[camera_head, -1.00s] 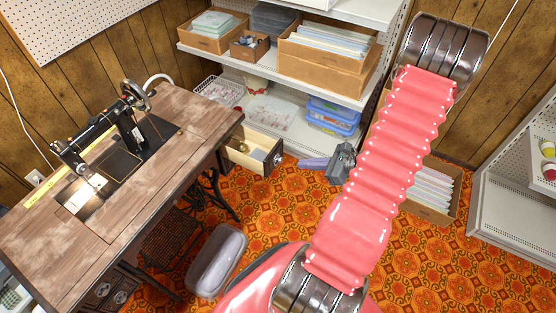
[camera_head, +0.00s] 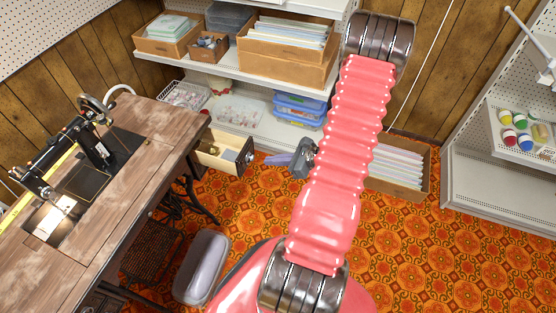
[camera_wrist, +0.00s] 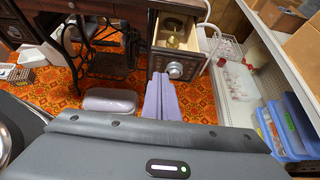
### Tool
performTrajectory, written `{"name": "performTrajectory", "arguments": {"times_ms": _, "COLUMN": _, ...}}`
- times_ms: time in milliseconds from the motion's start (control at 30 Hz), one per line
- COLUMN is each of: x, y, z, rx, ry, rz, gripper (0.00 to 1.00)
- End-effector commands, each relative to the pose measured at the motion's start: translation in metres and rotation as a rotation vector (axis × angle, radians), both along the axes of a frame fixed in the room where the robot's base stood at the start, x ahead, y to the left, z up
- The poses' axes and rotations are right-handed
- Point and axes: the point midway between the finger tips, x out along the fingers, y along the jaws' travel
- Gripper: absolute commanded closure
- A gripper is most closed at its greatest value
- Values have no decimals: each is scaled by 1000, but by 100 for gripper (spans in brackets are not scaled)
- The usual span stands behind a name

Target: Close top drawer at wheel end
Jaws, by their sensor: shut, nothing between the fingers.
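The open drawer (camera_head: 222,154) sticks out from the wheel end of the treadle sewing table (camera_head: 128,190), below its top. It holds small items, and its dark front has a round metal knob. In the wrist view the drawer front (camera_wrist: 174,68) is at upper centre, with a yellowish item inside. My gripper (camera_head: 278,159) is to the right of the drawer front in the head view, apart from it. In the wrist view its lilac fingers (camera_wrist: 161,92) are together, empty, and point toward the drawer front, just below the knob. The exact gap is hard to judge.
A shelf unit (camera_head: 235,70) with boxes and bins stands behind the drawer. A grey padded stool (camera_head: 202,267) is on the patterned floor. A carton of papers (camera_head: 402,170) stands right of my arm, and another shelf (camera_head: 485,185) is at far right.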

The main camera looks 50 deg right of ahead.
Motion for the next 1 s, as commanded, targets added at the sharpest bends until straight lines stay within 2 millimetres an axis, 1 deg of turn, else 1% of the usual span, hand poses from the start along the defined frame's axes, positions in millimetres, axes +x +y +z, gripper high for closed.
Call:
{"name": "performTrajectory", "arguments": {"times_ms": 33, "x": 6, "y": 3, "z": -4, "rx": 1, "ry": 0, "rz": 4, "gripper": 100}}
{"name": "performTrajectory", "arguments": {"times_ms": 400, "x": 48, "y": 18, "z": -30, "rx": -1, "ry": 1, "rz": 4, "gripper": 100}}
{"name": "performTrajectory", "arguments": {"times_ms": 600, "x": 70, "y": 26, "z": -29, "rx": -2, "ry": 0, "rz": 3, "gripper": 100}}
{"name": "performTrajectory", "arguments": {"times_ms": 800, "x": 83, "y": 30, "z": -29, "rx": -1, "ry": 1, "rz": 1, "gripper": 100}}
{"name": "performTrajectory", "arguments": {"times_ms": 1000, "x": 84, "y": 30, "z": -29, "rx": -1, "ry": 1, "rz": -1, "gripper": 100}}
